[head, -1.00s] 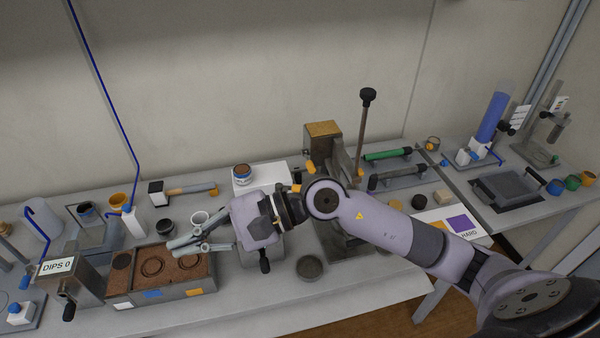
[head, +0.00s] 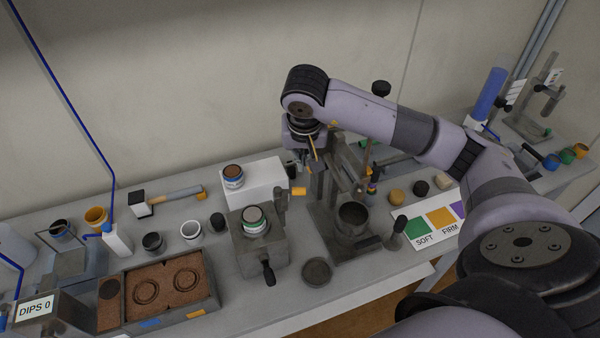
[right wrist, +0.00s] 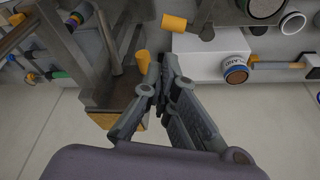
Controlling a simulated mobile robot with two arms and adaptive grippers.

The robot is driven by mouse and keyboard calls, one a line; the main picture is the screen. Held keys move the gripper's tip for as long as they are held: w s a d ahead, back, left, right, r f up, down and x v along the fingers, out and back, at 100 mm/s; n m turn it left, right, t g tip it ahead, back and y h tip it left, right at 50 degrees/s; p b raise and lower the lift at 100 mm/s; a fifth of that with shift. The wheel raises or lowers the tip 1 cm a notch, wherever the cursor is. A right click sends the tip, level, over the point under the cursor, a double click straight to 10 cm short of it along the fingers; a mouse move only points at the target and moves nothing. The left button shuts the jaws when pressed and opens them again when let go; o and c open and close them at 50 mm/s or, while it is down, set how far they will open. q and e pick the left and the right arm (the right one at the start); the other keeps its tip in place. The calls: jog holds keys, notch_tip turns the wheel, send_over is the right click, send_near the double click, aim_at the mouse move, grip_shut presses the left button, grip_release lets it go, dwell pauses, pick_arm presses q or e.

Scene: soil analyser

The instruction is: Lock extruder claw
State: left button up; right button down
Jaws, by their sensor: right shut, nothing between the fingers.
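The extruder (head: 328,215) is a dark grey metal press frame in the middle of the bench. A grey bracket with an orange-tipped lever (head: 298,191), which I take for its claw, stands at its left side. The orange tip also shows in the right wrist view (right wrist: 174,22). A second orange knob (right wrist: 141,62) is at the extruder frame, just beside my fingertips. My right gripper (right wrist: 158,84) is shut and empty; in the head view it hangs over the extruder's back left, mostly hidden by my wrist. I cannot tell whether it touches the knob. My left gripper is out of view.
A grey block with a tin (head: 255,222) stands left of the extruder. A white box (head: 265,180) with another tin (head: 233,176) is behind it. A soil tray (head: 205,302) is at the front left. A round dish (head: 317,271) lies in front.

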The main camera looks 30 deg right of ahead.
aim_at(292, 191)
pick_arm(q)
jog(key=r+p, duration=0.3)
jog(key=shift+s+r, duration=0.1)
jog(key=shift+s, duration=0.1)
pick_arm(e)
jog(key=x, duration=1)
jog(key=shift+w+f, duration=0.15)
